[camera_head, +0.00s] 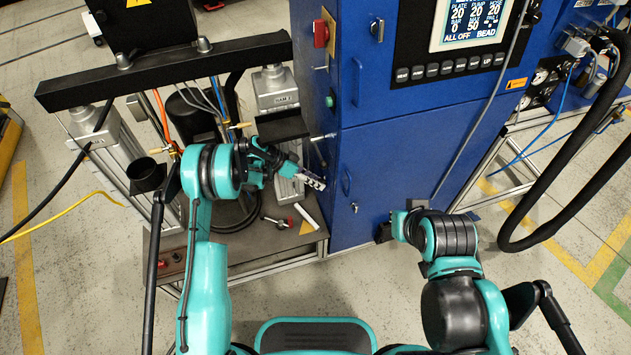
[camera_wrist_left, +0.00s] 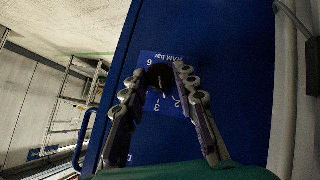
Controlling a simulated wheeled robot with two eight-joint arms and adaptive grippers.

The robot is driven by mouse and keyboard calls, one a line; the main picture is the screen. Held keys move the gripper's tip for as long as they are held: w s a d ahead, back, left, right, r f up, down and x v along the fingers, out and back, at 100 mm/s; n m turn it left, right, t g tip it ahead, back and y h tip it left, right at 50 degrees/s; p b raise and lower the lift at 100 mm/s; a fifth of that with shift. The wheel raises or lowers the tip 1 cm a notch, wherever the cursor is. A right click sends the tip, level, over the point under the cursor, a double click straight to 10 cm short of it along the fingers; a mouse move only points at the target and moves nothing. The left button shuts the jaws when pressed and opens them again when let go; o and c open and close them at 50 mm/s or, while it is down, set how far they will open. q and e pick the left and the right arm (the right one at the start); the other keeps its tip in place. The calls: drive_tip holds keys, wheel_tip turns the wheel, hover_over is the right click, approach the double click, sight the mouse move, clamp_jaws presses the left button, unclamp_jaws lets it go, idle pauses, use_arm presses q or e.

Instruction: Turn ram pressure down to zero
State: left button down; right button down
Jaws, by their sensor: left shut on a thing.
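The ram pressure knob (camera_wrist_left: 160,79) is black with a light line on it, on a blue label (camera_wrist_left: 152,58) reading "RAM bar" upside down with numbers around the dial. My left gripper (camera_head: 312,180) is at the side face of the blue cabinet (camera_head: 400,150). In the left wrist view its two fingers (camera_wrist_left: 161,74) sit on either side of the knob, closed on it. The line's exact reading is unclear. In the head view the knob is hidden. My right gripper (camera_head: 384,233) is low in front of the cabinet, its fingers too dark to read.
A screen (camera_head: 472,22) with a button row (camera_head: 450,68) is on the cabinet front. A red switch (camera_head: 321,34) and a green button (camera_head: 329,101) are on its side. The drum press (camera_head: 165,65) stands at left. Thick black hoses (camera_head: 590,190) hang at right.

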use_arm(q)
drive_tip(key=c, duration=1.2)
unclamp_jaws()
